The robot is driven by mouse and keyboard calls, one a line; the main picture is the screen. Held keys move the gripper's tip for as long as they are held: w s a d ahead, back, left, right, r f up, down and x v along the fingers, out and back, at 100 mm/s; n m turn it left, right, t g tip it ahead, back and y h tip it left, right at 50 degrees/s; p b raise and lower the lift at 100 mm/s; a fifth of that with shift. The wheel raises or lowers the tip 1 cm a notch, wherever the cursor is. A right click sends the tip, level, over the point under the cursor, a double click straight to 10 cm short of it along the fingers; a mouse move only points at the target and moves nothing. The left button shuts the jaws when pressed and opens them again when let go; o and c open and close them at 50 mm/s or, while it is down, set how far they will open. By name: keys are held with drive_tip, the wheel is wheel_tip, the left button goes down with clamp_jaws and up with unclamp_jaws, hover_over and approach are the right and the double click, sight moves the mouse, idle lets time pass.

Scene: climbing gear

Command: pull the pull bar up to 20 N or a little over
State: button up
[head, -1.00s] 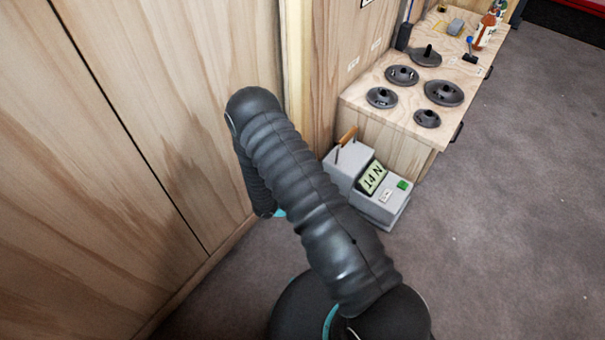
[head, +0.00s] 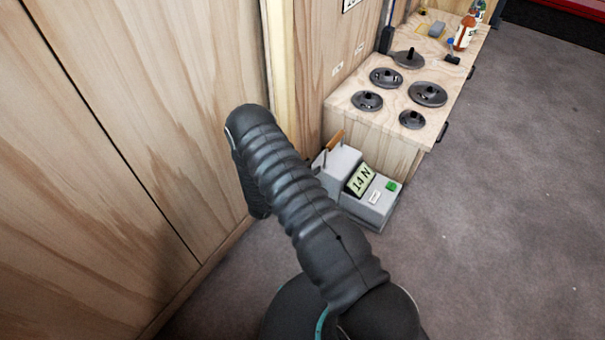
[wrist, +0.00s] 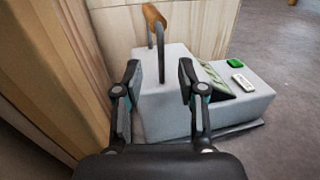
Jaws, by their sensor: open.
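The pull bar (head: 335,140) is a short orange-brown wooden handle on thin metal rods. It stands up from a grey force-gauge box (head: 375,207) on the floor. The box's greenish display (head: 360,180) appears upside down to me and seems to read 14 N. In the wrist view the pull bar (wrist: 154,22) is ahead of my gripper (wrist: 159,80), beyond the fingertips. Its metal rod shows between the two fingers in the picture. My gripper is open and empty. In the head view my arm hides the gripper.
A green button (head: 391,186) and a white button (head: 374,197) sit on the box. A wooden bench (head: 385,145) with several dark weight discs stands behind it. A wooden wall (head: 110,150) runs close along the left. Grey floor (head: 510,220) is free at right.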

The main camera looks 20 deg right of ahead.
sight(325, 166)
drive_tip(key=x, duration=0.8)
drive_tip(key=shift+d, duration=0.1)
clamp_jaws()
